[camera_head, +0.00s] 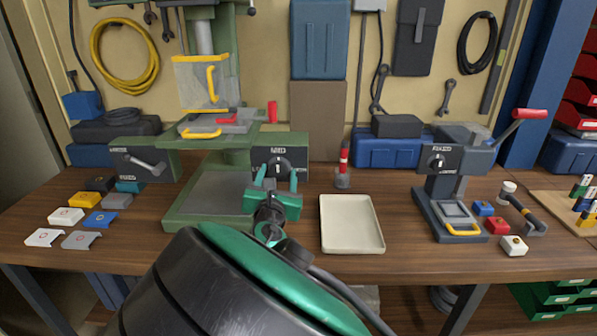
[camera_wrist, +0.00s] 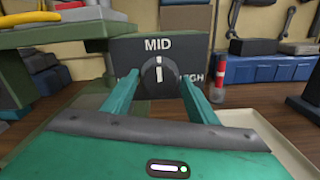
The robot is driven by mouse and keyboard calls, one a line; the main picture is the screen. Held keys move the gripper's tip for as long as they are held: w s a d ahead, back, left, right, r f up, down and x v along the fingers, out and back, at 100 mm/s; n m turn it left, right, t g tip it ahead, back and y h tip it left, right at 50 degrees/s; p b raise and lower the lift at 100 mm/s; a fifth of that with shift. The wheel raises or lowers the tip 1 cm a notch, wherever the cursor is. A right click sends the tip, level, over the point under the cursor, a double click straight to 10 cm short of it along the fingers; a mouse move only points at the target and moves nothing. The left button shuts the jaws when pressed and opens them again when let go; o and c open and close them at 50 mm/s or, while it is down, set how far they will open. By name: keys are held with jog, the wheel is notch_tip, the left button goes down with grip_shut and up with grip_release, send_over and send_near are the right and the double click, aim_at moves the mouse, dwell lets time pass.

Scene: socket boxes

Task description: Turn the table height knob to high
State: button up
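The table height knob (camera_wrist: 159,77) is a round black dial with a white pointer on a dark panel (camera_wrist: 120,52). In the wrist view its pointer stands upright under the word MID, with HIGH partly visible at its right. In the head view the knob (camera_head: 279,167) is on the panel at the right side of the green drill press (camera_head: 215,150). My gripper (camera_head: 276,178) is open in front of the panel. In the wrist view the gripper's green fingers (camera_wrist: 158,93) stand at the left and right of the knob. I cannot tell whether they touch it.
A cream tray (camera_head: 350,247) lies right of my gripper, with a red-and-grey upright tool (camera_head: 343,170) behind it. A second press (camera_head: 452,190) with its own knob and a red-handled lever stands farther right.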

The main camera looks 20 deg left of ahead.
jog(key=c, duration=0.8)
jog(key=shift+o, duration=0.2)
